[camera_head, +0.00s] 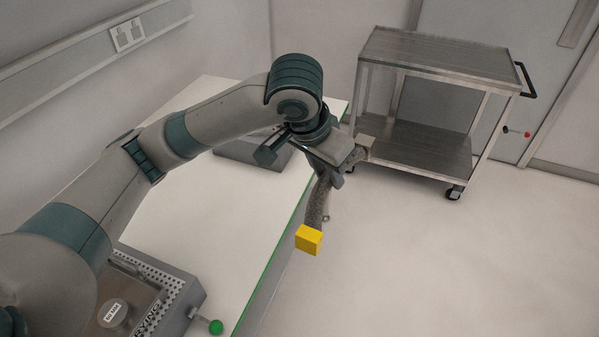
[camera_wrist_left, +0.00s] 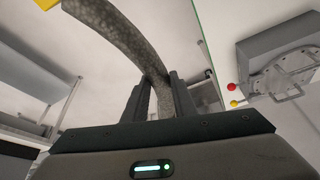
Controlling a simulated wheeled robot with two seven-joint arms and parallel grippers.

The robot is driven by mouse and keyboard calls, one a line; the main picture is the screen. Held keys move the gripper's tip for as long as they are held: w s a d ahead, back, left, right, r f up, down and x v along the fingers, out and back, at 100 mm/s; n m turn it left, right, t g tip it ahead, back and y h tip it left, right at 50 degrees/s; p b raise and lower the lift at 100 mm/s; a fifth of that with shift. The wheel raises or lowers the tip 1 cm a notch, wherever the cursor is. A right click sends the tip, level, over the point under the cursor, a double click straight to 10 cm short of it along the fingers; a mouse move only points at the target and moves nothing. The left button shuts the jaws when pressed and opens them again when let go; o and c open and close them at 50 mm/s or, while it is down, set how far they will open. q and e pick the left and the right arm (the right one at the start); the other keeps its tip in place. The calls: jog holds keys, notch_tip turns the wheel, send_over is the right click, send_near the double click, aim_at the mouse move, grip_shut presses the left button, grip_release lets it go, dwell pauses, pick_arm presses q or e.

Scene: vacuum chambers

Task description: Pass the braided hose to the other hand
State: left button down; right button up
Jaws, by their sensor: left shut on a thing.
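The braided hose (camera_head: 318,203) is a grey, curved, mesh-covered tube with a yellow block (camera_head: 309,240) at its lower end. My left gripper (camera_head: 338,172) is shut on the hose and holds it in the air beyond the table's right edge, over the floor. In the left wrist view, the hose (camera_wrist_left: 120,32) passes between the two dark fingers of my left gripper (camera_wrist_left: 160,98) and bends up to the left. The yellow block shows at the top left there (camera_wrist_left: 46,4). Part of the hose in the head view is hidden by the gripper. My right gripper is not in view.
A white table (camera_head: 215,210) with a green edge lies under my left arm. A metal unit (camera_head: 160,295) with a green knob (camera_head: 216,327) stands at its near end. A grey box (camera_head: 252,150) is farther back. A steel cart (camera_head: 440,50) stands at the back right. The floor at right is clear.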

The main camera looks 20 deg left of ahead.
pick_arm(q)
jog(key=d+r+m, duration=0.2)
jog(key=d, duration=0.4)
jog(key=shift+r+m+g+h, duration=0.2)
jog(key=shift+m+g+h, duration=0.1)
jog(key=shift+m+h, duration=0.1)
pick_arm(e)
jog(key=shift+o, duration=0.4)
